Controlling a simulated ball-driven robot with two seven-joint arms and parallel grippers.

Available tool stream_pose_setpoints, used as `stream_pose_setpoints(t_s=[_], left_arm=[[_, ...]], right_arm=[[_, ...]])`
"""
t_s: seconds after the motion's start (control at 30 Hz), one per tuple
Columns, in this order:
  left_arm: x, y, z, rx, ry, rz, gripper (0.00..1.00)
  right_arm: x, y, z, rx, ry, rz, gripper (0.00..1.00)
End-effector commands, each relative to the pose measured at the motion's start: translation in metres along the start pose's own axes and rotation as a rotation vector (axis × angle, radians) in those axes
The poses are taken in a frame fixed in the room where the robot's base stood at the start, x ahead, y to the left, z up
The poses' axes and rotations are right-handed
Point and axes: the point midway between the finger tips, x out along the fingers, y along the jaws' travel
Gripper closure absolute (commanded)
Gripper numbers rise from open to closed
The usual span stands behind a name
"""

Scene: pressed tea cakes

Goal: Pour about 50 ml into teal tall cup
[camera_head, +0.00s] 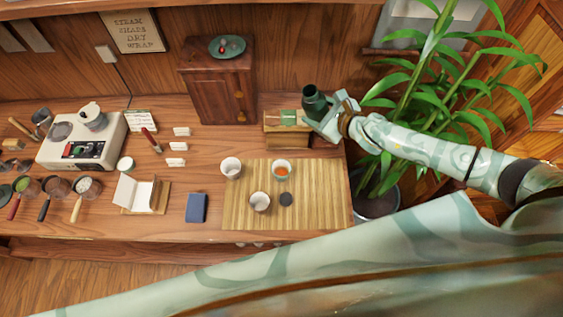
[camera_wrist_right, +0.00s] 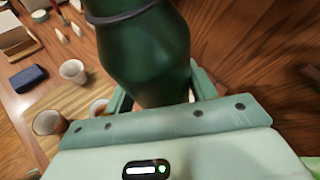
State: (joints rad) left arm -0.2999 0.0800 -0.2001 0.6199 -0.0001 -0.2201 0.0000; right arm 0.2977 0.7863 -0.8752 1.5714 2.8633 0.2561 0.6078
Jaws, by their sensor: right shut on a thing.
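My right gripper (camera_head: 330,117) is shut on a dark green vessel (camera_head: 315,98), above the right end of the table near a small wooden stand. The vessel's dark round mouth shows in the head view, and its body (camera_wrist_right: 148,50) fills the middle of the right wrist view between the fingers (camera_wrist_right: 160,92). On the slatted mat (camera_head: 320,195) stand a pale cup (camera_head: 231,168), a cup with orange-brown contents (camera_head: 281,169) and another pale cup (camera_head: 260,202). I cannot tell which of them is the teal tall cup. My left gripper is not in view.
A dark coaster (camera_head: 286,199) lies beside the front cup. A blue booklet (camera_head: 196,208) lies left of the mat. A wooden cabinet (camera_head: 218,90) stands behind, and a leafy plant (camera_head: 440,90) is close to my right arm. The mat's right part is clear.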

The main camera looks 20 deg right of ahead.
Motion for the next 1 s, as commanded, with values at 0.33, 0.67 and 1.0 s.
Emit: stream_pose_setpoints(t_s=[0.33,0.67,1.0], left_arm=[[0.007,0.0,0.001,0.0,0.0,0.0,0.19],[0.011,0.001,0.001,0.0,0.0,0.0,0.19],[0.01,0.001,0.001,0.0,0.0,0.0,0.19]], right_arm=[[0.003,0.011,-0.001,0.252,-0.074,0.115,0.81],[0.003,0.014,0.001,0.32,-0.095,0.145,0.81],[0.003,0.014,0.001,0.319,-0.095,0.144,0.81]])
